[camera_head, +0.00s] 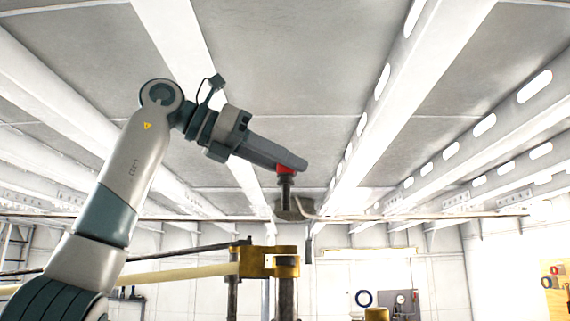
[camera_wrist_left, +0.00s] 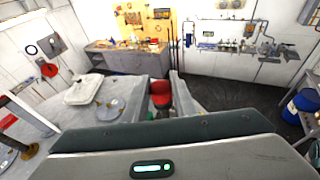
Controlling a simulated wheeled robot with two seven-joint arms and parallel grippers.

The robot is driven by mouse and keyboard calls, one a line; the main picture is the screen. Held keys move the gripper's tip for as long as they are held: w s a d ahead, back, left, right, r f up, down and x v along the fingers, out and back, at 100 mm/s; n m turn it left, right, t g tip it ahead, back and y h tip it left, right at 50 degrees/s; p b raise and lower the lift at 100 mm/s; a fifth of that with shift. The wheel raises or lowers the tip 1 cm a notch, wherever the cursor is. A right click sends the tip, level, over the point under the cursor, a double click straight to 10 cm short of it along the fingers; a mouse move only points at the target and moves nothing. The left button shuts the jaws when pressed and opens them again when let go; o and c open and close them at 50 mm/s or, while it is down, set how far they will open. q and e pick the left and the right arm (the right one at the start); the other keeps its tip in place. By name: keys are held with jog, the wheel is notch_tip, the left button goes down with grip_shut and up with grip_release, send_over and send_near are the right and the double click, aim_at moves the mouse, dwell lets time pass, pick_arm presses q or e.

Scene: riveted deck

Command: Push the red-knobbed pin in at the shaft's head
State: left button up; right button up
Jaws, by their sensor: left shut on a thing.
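My left gripper (camera_head: 290,166) reaches up from the left and is shut on the red knob (camera_head: 286,169) of the pin. The pin's dark shank (camera_head: 285,189) points down from the knob, upright, to a grey-brown round head piece (camera_head: 292,210); how deep it sits there I cannot tell. In the left wrist view the red knob (camera_wrist_left: 160,92) shows between the two grey fingers (camera_wrist_left: 160,100). A brass block (camera_head: 266,261) on dark posts stands below the head piece. My right gripper is not in view.
A long thin bar (camera_head: 400,216) crosses behind the head piece. A pale pole (camera_head: 175,276) runs to the brass block from the left. In the left wrist view a workbench (camera_wrist_left: 130,58) stands far off. Open air lies right of the gripper.

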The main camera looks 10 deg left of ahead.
aim_at(285, 209)
pick_arm(q)
jog(key=shift+w+a+f, duration=0.1)
jog(key=shift+f, duration=2.45)
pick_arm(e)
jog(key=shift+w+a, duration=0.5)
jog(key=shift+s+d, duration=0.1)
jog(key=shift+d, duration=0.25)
pick_arm(q)
jog(key=shift+f, duration=0.15)
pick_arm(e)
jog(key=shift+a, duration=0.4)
pick_arm(q)
jog(key=shift+f+b, duration=0.55)
jog(key=shift+f, duration=0.15)
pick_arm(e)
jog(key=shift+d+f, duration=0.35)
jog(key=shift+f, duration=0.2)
pick_arm(q)
jog(key=shift+f, duration=0.3)
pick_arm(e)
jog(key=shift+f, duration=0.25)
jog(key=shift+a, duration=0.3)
